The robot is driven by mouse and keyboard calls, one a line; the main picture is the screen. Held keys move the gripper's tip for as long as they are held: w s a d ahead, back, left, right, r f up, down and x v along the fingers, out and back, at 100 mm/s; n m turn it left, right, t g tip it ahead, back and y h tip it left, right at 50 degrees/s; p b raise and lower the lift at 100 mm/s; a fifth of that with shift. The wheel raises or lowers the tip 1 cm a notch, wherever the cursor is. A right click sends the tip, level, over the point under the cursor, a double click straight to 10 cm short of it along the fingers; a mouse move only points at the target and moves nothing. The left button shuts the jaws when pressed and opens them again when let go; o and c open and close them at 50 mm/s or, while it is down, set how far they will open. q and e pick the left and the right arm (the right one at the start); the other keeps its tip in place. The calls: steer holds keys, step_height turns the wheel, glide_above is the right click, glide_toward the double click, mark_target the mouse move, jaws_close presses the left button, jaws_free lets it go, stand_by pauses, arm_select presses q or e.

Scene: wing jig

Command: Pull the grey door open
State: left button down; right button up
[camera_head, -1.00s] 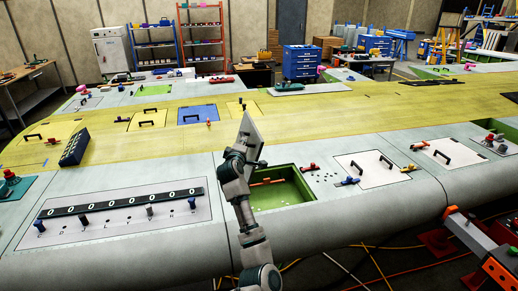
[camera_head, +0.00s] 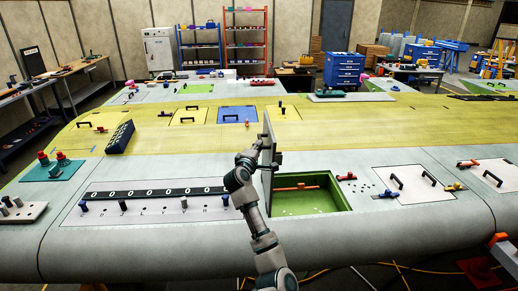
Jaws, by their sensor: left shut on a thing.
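The grey door (camera_head: 270,181) stands raised, seen nearly edge-on, at the left edge of a green-lined recess (camera_head: 322,203) in the wing's front skin. The recess is uncovered and a red-orange bar with fittings lies inside it. My left gripper (camera_head: 262,147) is at the upper part of the door, on its left side, and is shut on it. The exact grip point is small and partly hidden by my own wrist.
Left of my arm is a panel (camera_head: 150,209) with a black strip and several knobs. A dark blue box (camera_head: 120,137) sits on the yellow skin.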

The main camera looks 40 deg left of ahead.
arm_select(q)
steer(key=c, duration=1.2)
jaws_free()
steer(key=shift+f, duration=0.1)
steer(key=shift+o, duration=0.2)
steer(key=shift+w+a, duration=0.1)
steer(key=shift+a, duration=0.05)
steer(key=v, duration=1.2)
steer(key=shift+f, duration=0.2)
steer(key=shift+w+f, duration=0.1)
